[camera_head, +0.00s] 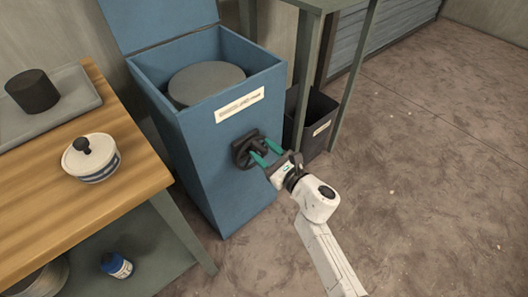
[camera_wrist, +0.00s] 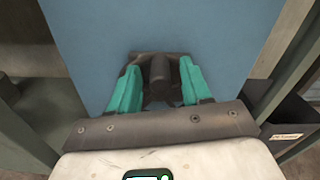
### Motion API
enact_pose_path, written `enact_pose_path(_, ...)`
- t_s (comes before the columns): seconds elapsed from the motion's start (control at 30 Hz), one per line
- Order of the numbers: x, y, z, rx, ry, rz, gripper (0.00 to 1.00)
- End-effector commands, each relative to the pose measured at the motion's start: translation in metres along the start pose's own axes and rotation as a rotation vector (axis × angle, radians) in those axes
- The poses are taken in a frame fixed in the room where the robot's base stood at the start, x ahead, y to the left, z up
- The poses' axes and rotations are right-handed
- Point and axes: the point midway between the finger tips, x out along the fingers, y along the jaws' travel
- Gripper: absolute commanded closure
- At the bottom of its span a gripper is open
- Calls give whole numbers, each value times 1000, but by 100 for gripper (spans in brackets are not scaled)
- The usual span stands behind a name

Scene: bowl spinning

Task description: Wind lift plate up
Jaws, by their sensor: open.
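A blue box (camera_head: 205,150) with its lid raised stands on the floor, and a grey round lift plate (camera_head: 206,83) shows inside near the top. A dark crank (camera_head: 246,150) with a handle is on the box's front face, below a white label. My gripper (camera_head: 262,152) is at the crank with its green fingers pointing at the box. In the wrist view the open fingers (camera_wrist: 160,82) stand on either side of the dark crank handle (camera_wrist: 160,70), with gaps visible. The lower part of the crank is hidden by my gripper.
A wooden table (camera_head: 125,205) at the left holds a lidded white pot (camera_head: 92,165) and a tray (camera_head: 80,95) with a dark cylinder (camera_head: 32,91). A dark bin (camera_head: 318,120) stands under a green-legged table at the right. The floor at the right is clear.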

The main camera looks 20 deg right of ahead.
Motion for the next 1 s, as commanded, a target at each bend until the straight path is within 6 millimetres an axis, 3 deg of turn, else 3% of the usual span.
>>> enact_pose_path(0.33, 4, 0, 1, 0, -1, 0, 53)
enact_pose_path(0.8, 3, 0, 0, 0, 0, 0, 98)
enact_pose_path(1.0, 3, 0, 0, 1, 0, 0, 100)
